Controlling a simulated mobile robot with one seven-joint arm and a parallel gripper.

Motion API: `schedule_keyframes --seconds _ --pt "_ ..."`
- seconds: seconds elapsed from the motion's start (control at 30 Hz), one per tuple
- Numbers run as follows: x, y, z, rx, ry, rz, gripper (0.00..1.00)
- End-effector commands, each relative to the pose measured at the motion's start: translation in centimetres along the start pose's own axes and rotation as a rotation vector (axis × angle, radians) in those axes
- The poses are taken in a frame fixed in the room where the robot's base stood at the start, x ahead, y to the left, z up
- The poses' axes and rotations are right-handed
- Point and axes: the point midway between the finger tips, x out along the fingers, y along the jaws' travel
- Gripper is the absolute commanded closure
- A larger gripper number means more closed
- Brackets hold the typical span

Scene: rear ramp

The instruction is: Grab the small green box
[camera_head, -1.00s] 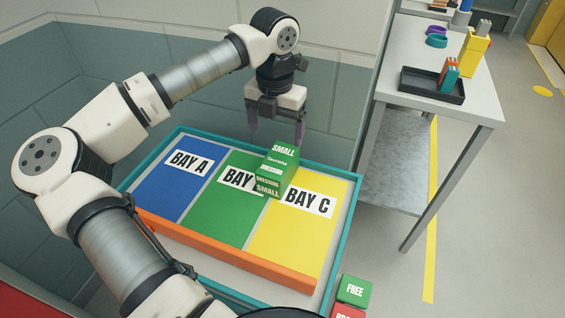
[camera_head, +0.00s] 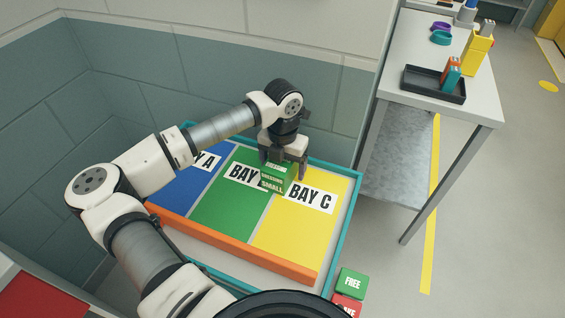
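The small green box (camera_head: 272,181), lettered SMALL, stands in the shallow tray (camera_head: 344,229) with the teal rim and orange front edge. It sits at the border between the green BAY B panel (camera_head: 224,212) and the yellow BAY C panel (camera_head: 290,237). My gripper (camera_head: 283,166) points down at the box's top, its fingers apart. One finger is near the box's upper left and the other at its right, with a small gap seeming to show there. Whether either finger touches the box cannot be told.
The blue BAY A panel (camera_head: 186,192) is partly covered by my arm. A green FREE block (camera_head: 352,283) and a red block (camera_head: 346,305) are outside the tray. A table (camera_head: 456,116) at right holds a black tray (camera_head: 432,86). A wall stands behind.

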Motion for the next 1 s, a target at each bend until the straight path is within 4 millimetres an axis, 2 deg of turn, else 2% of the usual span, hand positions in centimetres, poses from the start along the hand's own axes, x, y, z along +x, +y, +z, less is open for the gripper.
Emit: schedule_keyframes --seconds 0.17,0.2,0.6,0.87,1.0 --pt "0.06 0.03 0.01 0.000 -0.001 0.000 0.15" --pt "0.06 0.03 0.01 0.000 -0.001 0.000 0.18" --pt "0.01 0.02 0.01 0.000 -0.001 0.000 0.70" --pt "-0.12 0.03 0.03 0.000 -0.001 0.001 0.70" --pt "-0.82 0.09 0.07 0.000 -0.003 0.003 0.70"
